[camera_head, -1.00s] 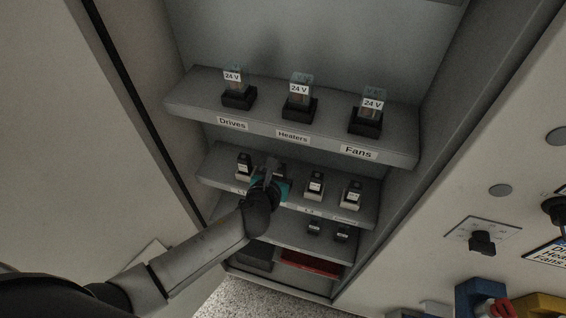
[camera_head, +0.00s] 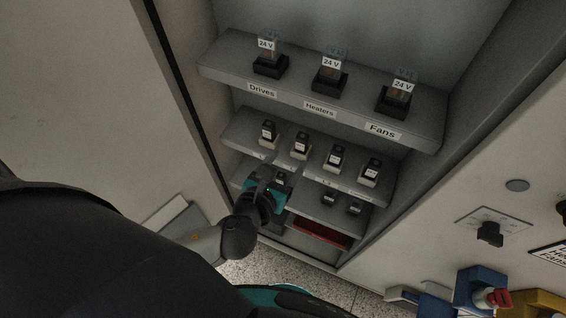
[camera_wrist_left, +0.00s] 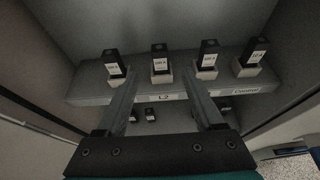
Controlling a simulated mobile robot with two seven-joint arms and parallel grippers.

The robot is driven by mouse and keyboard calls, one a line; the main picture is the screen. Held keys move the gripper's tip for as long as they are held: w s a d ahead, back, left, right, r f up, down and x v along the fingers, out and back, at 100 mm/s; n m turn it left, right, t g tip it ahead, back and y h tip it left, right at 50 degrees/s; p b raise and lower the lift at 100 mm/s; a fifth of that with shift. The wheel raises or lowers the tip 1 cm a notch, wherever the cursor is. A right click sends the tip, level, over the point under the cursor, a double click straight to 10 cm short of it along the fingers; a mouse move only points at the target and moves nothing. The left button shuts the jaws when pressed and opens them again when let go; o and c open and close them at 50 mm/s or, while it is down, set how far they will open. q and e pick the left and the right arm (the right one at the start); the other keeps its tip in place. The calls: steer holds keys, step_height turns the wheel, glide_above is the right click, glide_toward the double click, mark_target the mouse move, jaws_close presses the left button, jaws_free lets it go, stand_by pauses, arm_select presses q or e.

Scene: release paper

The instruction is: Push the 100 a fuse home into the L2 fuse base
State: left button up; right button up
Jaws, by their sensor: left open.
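The L2 fuse (camera_wrist_left: 160,62) is a black block with a white rating label. It stands upright in the pale L2 fuse base (camera_wrist_left: 161,78), above the L2 label, in the left wrist view. In the head view this fuse (camera_head: 300,146) is second from left on the middle shelf. I cannot tell how deep it sits. My left gripper (camera_wrist_left: 160,80) is open and empty. Its fingers frame the L2 base in the left wrist view, apart from it. In the head view the left gripper (camera_head: 263,184) is below and in front of the middle shelf. My right gripper is not in view.
Similar fuses stand at left (camera_wrist_left: 114,63) and right (camera_wrist_left: 207,56) of L2, with another (camera_wrist_left: 251,54) at the far right. The upper shelf (camera_head: 350,113) carries 24 V units. Small dark parts (camera_head: 328,197) and a red item (camera_head: 320,232) sit below.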

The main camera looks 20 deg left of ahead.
arm_select(q)
steer(key=shift+v, duration=0.75)
steer(key=shift+f, duration=0.1)
steer(key=s+a+f+n+g+b, duration=0.25)
steer(key=f+n, duration=0.35)
steer(key=f, duration=0.4)
steer(key=s+a+f+n+g+y+b, duration=0.15)
steer(key=s+f+n, duration=0.3)
steer(key=f, duration=0.55)
steer(key=s+a+f+n+g+b, duration=0.1)
steer(key=s+a+f+n+g, duration=0.2)
steer(key=f+n, duration=0.55)
steer(key=s+d+f+n+g+h+b, duration=0.1)
steer(key=s+f+n+g+b, duration=0.2)
steer(key=s+f+n, duration=1.2)
steer(key=s+g, duration=0.2)
steer(key=s, duration=0.2)
